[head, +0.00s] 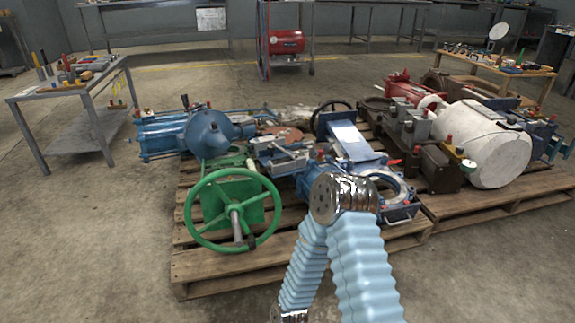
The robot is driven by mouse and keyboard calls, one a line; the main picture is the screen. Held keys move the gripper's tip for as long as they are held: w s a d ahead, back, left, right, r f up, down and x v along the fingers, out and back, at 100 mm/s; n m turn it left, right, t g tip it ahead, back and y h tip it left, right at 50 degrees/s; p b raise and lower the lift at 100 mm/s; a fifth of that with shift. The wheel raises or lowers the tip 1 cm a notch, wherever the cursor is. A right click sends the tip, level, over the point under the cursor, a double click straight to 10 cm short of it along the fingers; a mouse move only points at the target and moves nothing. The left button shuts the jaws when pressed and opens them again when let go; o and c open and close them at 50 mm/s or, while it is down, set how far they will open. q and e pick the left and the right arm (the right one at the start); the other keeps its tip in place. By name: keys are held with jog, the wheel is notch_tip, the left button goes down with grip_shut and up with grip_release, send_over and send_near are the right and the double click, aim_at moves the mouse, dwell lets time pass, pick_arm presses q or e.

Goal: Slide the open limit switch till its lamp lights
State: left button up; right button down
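No limit switch can be told apart for certain among the crowded machine parts. Small grey boxes with red tops stand on the pallets, such as a grey box (418,124) near the middle right. Another small red-topped part (320,157) sits in the middle of the near pallet. They are too small to tell whether any is a switch or has a lit lamp. Neither of my grippers can be made out in the head view. A pale blue ribbed shape with chrome ends rises at the bottom centre and hides part of the near pallet.
A green handwheel (191,222) stands at the front left of the wooden pallet (215,268). A blue valve body (208,133) lies behind it. A white cylinder (493,153) lies on the right. A tool table (60,97) stands left; the left floor is clear.

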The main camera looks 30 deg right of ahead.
jog(key=shift+w, duration=0.2)
dwell(0.6)
jog(key=shift+c, duration=1.8)
grip_release()
jog(key=shift+r, duration=0.1)
jog(key=p+v, duration=0.5)
jog(key=v, duration=0.2)
jog(key=shift+d+r+p, duration=0.2)
jog(key=shift+r+p, duration=0.1)
